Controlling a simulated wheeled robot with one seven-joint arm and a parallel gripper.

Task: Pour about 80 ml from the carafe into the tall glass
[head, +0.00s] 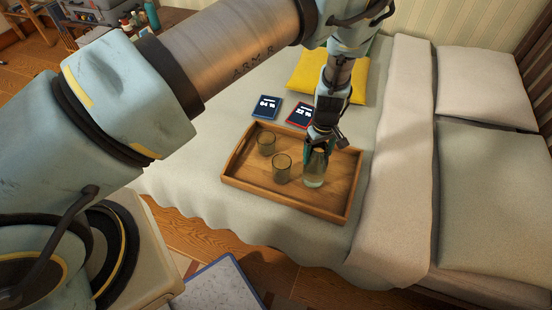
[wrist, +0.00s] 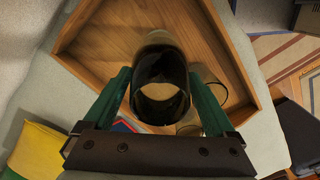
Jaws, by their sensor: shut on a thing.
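The glass carafe (head: 314,176) stands upright in the right part of the wooden tray (head: 232,178). My gripper (head: 318,147) comes down from above and is shut on its upper part. In the wrist view the carafe's dark round mouth (wrist: 160,98) lies between my green fingers. Two brownish glasses stand upright to its left, a nearer one (head: 282,169) close to the carafe and a farther one (head: 266,146). I cannot tell which is the taller. Parts of the glasses show behind my right finger in the wrist view (wrist: 213,84). The carafe's liquid level is unclear.
The tray lies on a bed with a pale cover (head: 200,165). White pillows (head: 488,87) are at the right. The tray's raised rim surrounds the glassware.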

